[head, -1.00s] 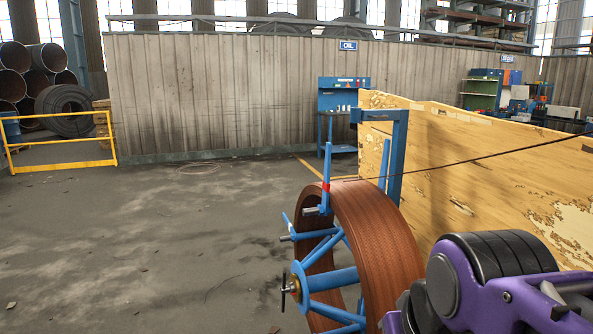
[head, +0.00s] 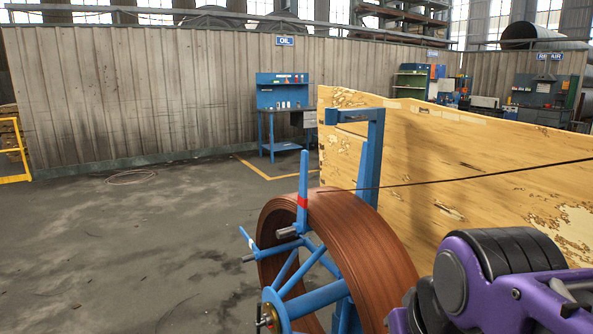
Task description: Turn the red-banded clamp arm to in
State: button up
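The red-banded clamp arm (head: 303,196) is a blue bar with a red band near its middle. It stands upright at the top left rim of a reel wound with brown strip (head: 365,245). A grey pin sticks out at its base. A second blue arm with a white band (head: 250,240) sticks out at the reel's left side. The reel's blue spokes (head: 318,297) and hub (head: 270,316) show at the bottom. My purple and black arm fills the lower right. My gripper is not in view.
A blue post frame (head: 372,150) stands behind the reel. A worn yellow board wall (head: 440,160) runs along the right, with a thin dark line crossing it to the reel. A blue workbench (head: 282,108) stands at the back. The floor left of the reel is open.

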aim_at(302, 198)
jog(key=i+j+z, duration=0.45)
jog(key=j, duration=0.2)
jog(key=i+j+z, duration=0.1)
jog(key=j+z, duration=0.35)
jog(key=j, duration=0.25)
jog(key=i+j+z, duration=0.1)
jog(key=j+z, duration=0.35)
jog(key=j, duration=0.4)
jog(key=j+z, duration=0.45)
jog(key=j, duration=0.35)
jog(key=k+z, duration=0.15)
jog(key=k, duration=0.45)
jog(key=i+j+z, duration=0.1)
jog(key=i+j, duration=0.35)
jog(key=i, duration=0.05)
